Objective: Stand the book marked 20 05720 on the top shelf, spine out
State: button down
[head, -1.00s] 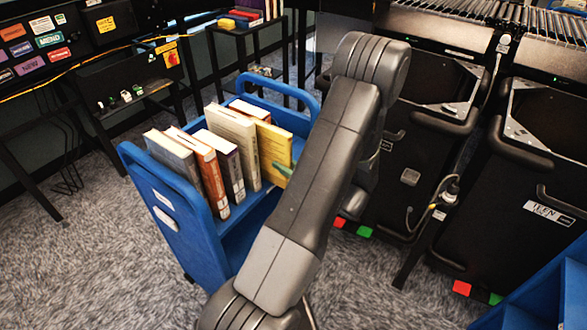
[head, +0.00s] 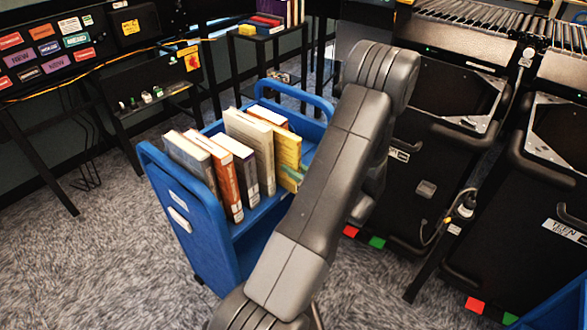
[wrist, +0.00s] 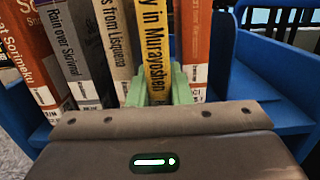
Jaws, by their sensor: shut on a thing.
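A yellow book (wrist: 155,45) with "Murayoshen" on its spine stands among other books, spine toward my wrist camera. My gripper (wrist: 158,92) has green fingers on both sides of its lower spine and is shut on it. The head view also shows the yellow book (head: 288,158) near the right end of the row on the blue cart (head: 190,215); my arm hides most of the gripper there. A cream book (wrist: 114,40) stands left of it and an orange book (wrist: 195,45) right of it. The number 20 05720 is not readable on any spine.
A grey book (wrist: 76,50) and an orange-brown book (wrist: 38,60) stand further left on the cart. Black bins (head: 430,190) stand close to the right of my arm. A small black table (head: 268,35) with books is behind. Carpet is clear at front left.

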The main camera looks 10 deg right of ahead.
jog(key=shift+f+b, duration=0.35)
jog(key=shift+f, duration=0.15)
jog(key=c, duration=1.3)
grip_release()
jog(key=shift+o, duration=0.2)
jog(key=b+v, duration=0.1)
jog(key=v, duration=1.3)
jog(key=shift+w, duration=0.1)
